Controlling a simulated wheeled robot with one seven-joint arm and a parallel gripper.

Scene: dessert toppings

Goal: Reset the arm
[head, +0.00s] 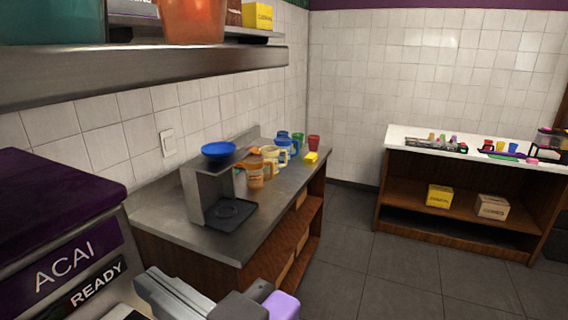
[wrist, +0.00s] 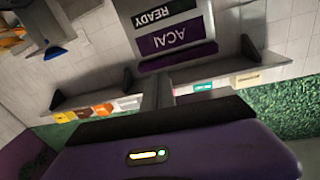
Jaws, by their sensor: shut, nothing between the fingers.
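My gripper (wrist: 158,76) shows in the wrist view, its narrow grey fingers together above the purple housing with a small yellow and green light. Nothing is seen between the fingers. Beyond them the acai machine (wrist: 175,40) appears upside down, and the gripper is apart from it as far as I can tell. In the head view grey and purple parts of my arm show at the bottom edge, in front of the acai machine (head: 75,255) with its "READY" label.
A steel counter (head: 165,215) holds a dispenser stand (head: 207,190) with a blue bowl (head: 218,149), and several jugs and cups behind it. A metal shelf (head: 150,70) overhangs the left. A white-topped table (head: 400,139) with toppings stands at the far right. The floor between is clear.

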